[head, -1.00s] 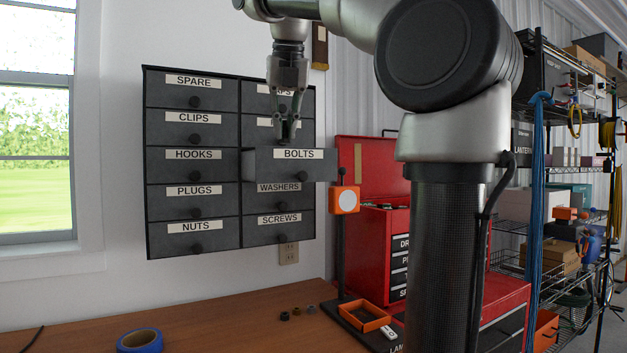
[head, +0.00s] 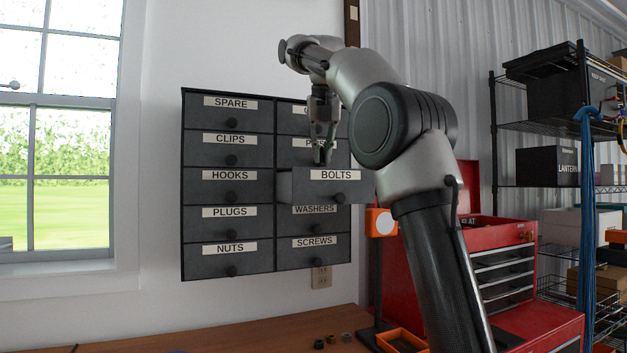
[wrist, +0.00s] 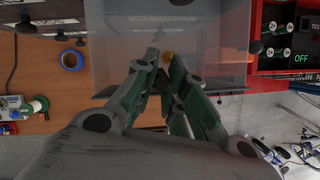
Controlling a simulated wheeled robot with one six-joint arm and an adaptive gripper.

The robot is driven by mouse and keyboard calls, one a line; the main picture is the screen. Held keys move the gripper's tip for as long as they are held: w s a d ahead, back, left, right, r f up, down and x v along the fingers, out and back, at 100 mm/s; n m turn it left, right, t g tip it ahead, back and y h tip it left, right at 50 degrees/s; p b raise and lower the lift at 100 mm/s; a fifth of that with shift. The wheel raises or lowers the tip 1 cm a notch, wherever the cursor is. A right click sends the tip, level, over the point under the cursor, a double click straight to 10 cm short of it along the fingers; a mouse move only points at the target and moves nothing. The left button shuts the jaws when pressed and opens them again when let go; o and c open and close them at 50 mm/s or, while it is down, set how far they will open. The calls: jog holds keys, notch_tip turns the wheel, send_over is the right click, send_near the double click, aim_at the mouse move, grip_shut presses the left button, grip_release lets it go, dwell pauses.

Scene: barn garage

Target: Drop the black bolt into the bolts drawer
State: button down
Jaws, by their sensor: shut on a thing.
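The bolts drawer (head: 310,188) is pulled out from the wall cabinet, with a BOLTS label and a round knob on its front. My gripper (head: 322,158) points down over the open drawer, with its fingertips just above and behind the front panel. In the wrist view my gripper (wrist: 160,62) has its fingers close together over the drawer (wrist: 115,60).
The cabinet (head: 228,225) holds other closed, labelled drawers around the open one. The wooden bench (head: 270,335) below carries several small dark parts and an orange tray (head: 400,341). A red tool chest (head: 500,235) stands at the right. Blue tape (wrist: 72,60) lies on the bench.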

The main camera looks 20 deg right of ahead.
jog(key=shift+w+f, duration=0.6)
jog(key=shift+w, duration=0.25)
jog(key=shift+w+f, duration=0.6)
jog(key=shift+w, duration=0.25)
jog(key=shift+w+f, duration=0.6)
jog(key=shift+w, duration=0.25)
notch_tip(320, 180, down, 3)
jog(key=shift+w, duration=0.15)
jog(key=shift+w+f, duration=0.2)
jog(key=shift+w, duration=0.15)
jog(key=shift+s, duration=0.1)
jog(key=shift+f, duration=0.2)
jog(key=shift+f, duration=0.35)
